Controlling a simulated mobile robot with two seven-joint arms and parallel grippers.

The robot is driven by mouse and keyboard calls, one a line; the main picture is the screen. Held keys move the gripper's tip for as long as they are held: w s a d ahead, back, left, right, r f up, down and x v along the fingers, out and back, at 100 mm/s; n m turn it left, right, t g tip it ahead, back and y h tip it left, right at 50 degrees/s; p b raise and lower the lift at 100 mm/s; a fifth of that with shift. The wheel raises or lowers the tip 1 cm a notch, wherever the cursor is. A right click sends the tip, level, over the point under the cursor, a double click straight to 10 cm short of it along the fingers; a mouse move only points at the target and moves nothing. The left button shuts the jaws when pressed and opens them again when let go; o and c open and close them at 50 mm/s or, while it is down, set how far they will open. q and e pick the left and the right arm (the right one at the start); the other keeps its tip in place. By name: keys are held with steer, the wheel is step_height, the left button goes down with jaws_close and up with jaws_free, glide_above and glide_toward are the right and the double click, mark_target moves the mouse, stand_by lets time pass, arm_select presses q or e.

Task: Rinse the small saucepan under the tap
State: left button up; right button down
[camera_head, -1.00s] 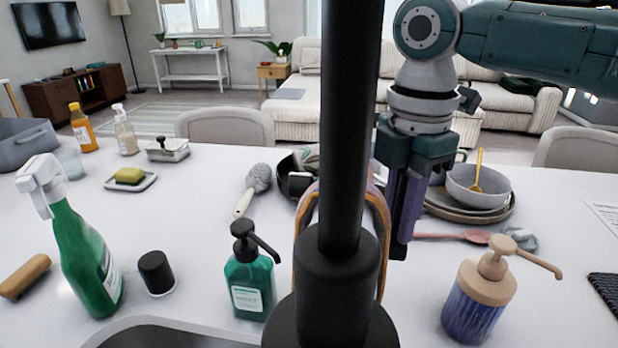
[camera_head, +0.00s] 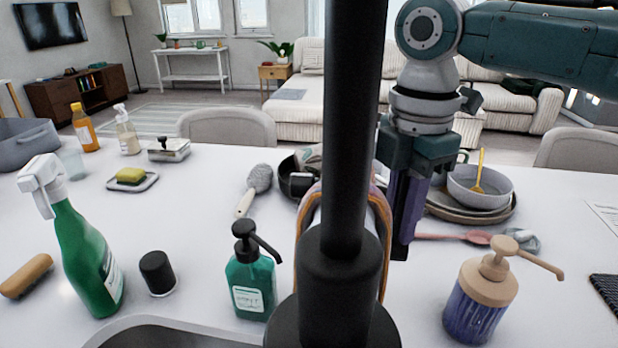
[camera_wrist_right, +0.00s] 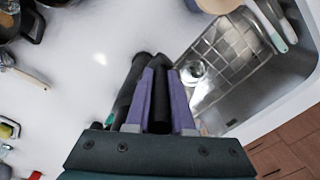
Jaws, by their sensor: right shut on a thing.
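The black tap (camera_head: 345,160) stands upright in front of me and hides part of the counter. My right gripper (camera_head: 402,225) has purple fingers pointing down just right of the tap column. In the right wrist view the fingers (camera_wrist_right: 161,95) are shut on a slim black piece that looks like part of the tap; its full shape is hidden. A dark pan (camera_head: 290,177) sits behind the tap, partly hidden; I cannot tell whether it is the small saucepan. The sink rim (camera_head: 180,324) shows at the bottom edge. My left gripper is not in view.
A green pump bottle (camera_head: 250,275) and a tan-topped soap dispenser (camera_head: 480,295) flank the tap. A spray bottle (camera_head: 85,245) stands left. Stacked bowls and plates (camera_head: 475,195) are at the right. The sink rack (camera_wrist_right: 225,55) shows in the wrist view.

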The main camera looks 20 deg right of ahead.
steer(key=shift+s+a+r+t+h+p, duration=0.15)
steer(key=shift+s+t+h+p, duration=0.3)
steer(key=shift+p, duration=0.9)
steer(key=shift+s+a+t+h+p, duration=0.2)
steer(key=shift+t+p, duration=0.35)
steer(key=shift+p, duration=0.75)
steer(key=shift+f+t, duration=0.2)
steer(key=shift+t, duration=0.1)
steer(key=c, duration=0.8)
jaws_free()
steer(key=shift+r, duration=0.1)
steer(key=v, duration=0.9)
steer(key=shift+s+a+r, duration=0.1)
steer(key=shift+a+r, duration=0.1)
steer(key=shift+r, duration=0.1)
